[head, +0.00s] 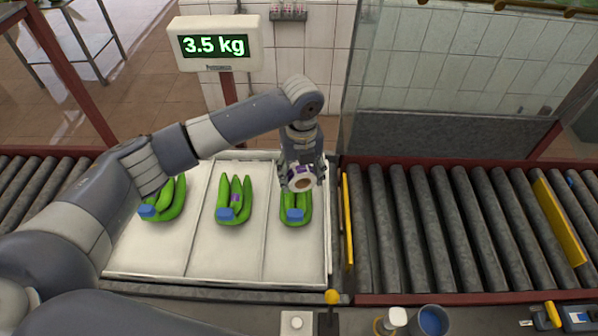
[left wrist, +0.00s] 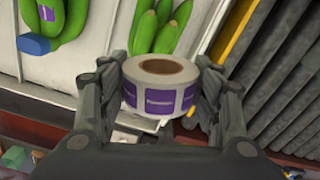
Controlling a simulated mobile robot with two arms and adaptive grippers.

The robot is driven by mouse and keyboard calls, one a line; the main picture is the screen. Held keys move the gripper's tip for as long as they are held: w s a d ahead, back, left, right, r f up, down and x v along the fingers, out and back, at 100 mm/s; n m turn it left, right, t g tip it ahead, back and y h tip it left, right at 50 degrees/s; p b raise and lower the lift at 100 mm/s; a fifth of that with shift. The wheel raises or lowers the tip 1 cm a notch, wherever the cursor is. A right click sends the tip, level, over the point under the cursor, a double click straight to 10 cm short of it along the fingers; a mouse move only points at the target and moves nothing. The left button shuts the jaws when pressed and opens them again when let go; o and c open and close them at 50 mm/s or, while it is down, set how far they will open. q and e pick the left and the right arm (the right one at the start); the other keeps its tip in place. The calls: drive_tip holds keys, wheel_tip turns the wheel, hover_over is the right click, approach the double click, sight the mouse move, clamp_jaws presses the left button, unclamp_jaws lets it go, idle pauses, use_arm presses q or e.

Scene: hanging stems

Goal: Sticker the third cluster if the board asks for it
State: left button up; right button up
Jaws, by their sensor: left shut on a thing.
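My left gripper (head: 302,182) is shut on a roll of purple-and-white stickers (left wrist: 160,86), which sits between its fingers. It is over the far end of the third cluster of green bananas (head: 296,206), in the right compartment of the white tray (head: 222,281). That cluster has a blue piece at its near end and is partly hidden by the gripper; no sticker shows on its visible part. The middle cluster (head: 225,202) carries a purple sticker (head: 236,201). The first cluster (head: 174,203) is partly behind my arm. A display (head: 214,44) reads 3.5 kg. My right gripper is out of view.
Roller conveyors (head: 440,225) run right and left of the tray. A yellow bar (head: 347,220) stands at the tray's right side. A yellow-knobbed lever (head: 332,297), a blue cup (head: 431,321) and a white-topped bottle (head: 396,317) are along the near edge.

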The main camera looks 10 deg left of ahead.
use_arm(q)
drive_tip(key=shift+d+f, duration=0.1)
drive_tip(key=shift+f, duration=0.05)
wheel_tip(320, 180, down, 6)
drive_tip(key=b, duration=0.5)
drive_tip(key=shift+r+b, duration=0.25)
drive_tip(key=shift+b, duration=0.1)
drive_tip(key=shift+s+f, duration=0.1)
drive_tip(key=shift+f, duration=0.05)
idle(0.7)
drive_tip(key=shift+f+p, duration=0.15)
drive_tip(key=shift+p, duration=0.2)
idle(1.7)
wheel_tip(320, 180, up, 7)
drive_tip(key=p, duration=0.7)
drive_tip(key=shift+r+p, duration=0.9)
drive_tip(key=shift+r, duration=0.25)
